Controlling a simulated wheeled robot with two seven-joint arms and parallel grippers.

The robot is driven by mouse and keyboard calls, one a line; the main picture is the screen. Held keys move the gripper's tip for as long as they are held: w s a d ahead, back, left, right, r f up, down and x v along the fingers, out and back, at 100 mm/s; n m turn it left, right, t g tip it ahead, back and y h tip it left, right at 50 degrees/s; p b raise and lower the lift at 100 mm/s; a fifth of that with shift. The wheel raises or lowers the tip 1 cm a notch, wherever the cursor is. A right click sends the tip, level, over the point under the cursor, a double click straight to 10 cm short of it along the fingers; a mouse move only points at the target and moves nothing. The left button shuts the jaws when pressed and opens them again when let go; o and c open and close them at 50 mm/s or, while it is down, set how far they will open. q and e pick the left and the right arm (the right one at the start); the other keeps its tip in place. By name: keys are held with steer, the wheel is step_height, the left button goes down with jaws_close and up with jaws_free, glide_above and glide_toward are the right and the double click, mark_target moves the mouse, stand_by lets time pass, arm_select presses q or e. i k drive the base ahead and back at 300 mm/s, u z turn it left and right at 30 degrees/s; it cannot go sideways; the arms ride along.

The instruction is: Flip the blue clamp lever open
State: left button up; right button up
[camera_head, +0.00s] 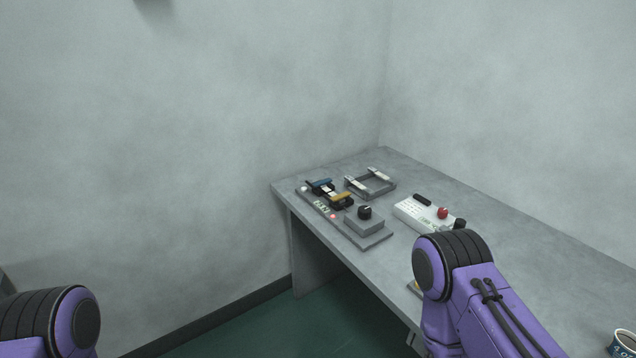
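The blue clamp lever (320,183) is small in the picture and sits at the far left end of a dark base plate on the grey table. It looks low on its mount, but I cannot tell whether it is open or shut. A yellow-orange clamp lever (341,196) sits beside it, nearer to me. Purple links of my two arms show at the bottom left and bottom right. Neither gripper can be seen, and neither arm is near the blue lever.
The grey table (545,258) runs along the wall. The plate also bears a grey box with a black knob (365,212). A grey open frame (371,183) and a white control box with a red button (425,214) stand nearby. A cup (622,343) stands at bottom right.

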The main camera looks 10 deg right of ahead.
mark_target(314, 186)
steer(key=u, duration=0.65)
steer(key=i, duration=1.75)
steer(key=z, duration=2.25)
